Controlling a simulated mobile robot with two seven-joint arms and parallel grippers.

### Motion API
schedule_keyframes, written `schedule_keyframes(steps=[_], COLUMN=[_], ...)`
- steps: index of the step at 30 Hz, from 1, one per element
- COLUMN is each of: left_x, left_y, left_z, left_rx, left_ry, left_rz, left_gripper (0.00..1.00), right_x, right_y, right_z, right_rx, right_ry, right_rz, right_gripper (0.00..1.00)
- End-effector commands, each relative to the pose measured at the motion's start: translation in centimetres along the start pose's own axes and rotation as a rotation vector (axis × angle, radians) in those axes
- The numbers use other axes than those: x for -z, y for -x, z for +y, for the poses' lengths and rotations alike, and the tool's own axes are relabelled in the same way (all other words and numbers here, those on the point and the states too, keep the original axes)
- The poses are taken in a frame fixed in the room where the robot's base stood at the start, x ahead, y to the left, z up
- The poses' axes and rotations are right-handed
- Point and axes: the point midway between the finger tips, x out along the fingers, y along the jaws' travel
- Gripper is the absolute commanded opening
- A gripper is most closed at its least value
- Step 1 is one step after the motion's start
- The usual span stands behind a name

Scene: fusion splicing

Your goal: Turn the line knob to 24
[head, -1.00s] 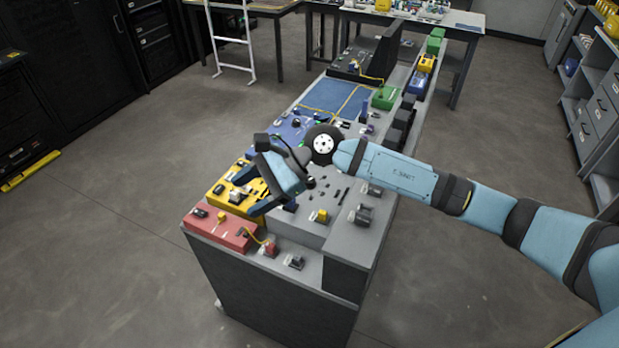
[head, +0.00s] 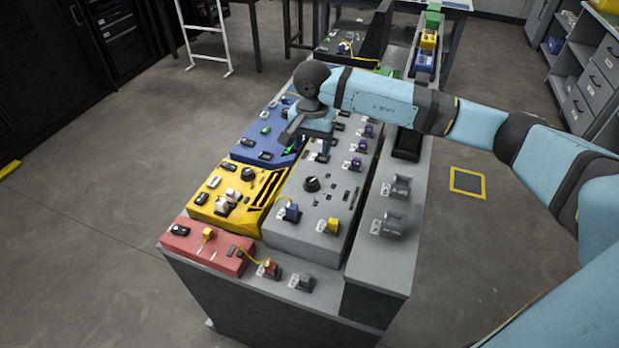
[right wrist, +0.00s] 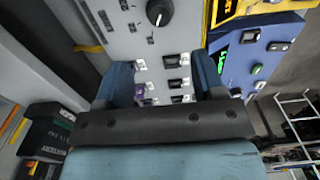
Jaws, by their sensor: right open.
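A round black knob with a white pointer mark (head: 311,184) stands on the grey panel of the console. It also shows at the top of the right wrist view (right wrist: 159,12). Another dark knob (head: 247,173) sits on the yellow panel. I cannot read which one is the line knob, nor any number. My right gripper (head: 308,146) hangs over the console, near the border of the blue and grey panels, beyond the grey panel's knob. In the right wrist view its blue fingers (right wrist: 164,80) are apart with nothing between them. My left gripper is not in view.
Purple connectors (head: 354,163) and sockets line the grey panel's right side. Blue (head: 291,212) and yellow (head: 328,226) plugs stand at its near end. A red panel (head: 205,250) with a yellow cable is at the near left.

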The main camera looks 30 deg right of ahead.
Motion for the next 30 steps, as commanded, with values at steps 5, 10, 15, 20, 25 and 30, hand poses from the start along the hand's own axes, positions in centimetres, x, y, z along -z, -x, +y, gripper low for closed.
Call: schedule_keyframes(steps=[5,10,15,20,25,30], left_x=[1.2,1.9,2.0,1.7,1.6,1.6], left_y=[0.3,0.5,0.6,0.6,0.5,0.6], left_z=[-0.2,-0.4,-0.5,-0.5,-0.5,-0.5], left_rx=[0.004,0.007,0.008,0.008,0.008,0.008], left_ry=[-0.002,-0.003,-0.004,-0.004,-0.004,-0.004], left_rz=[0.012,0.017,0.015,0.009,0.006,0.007], left_gripper=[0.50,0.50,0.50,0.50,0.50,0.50], right_x=[-0.1,-0.1,-0.1,-0.1,-0.1,-0.1], right_y=[-3.7,-7.3,-10.1,-11.4,-11.8,-11.8], right_z=[0.1,0.0,0.0,0.0,0.0,0.0], right_rx=[-0.003,-0.001,-0.001,0.001,0.001,0.001], right_ry=[0.000,-0.001,-0.001,-0.001,0.000,0.000], right_rz=[-0.003,-0.004,-0.003,-0.001,-0.001,-0.001], right_gripper=[0.63,0.63,0.63,0.63,0.63,0.63])
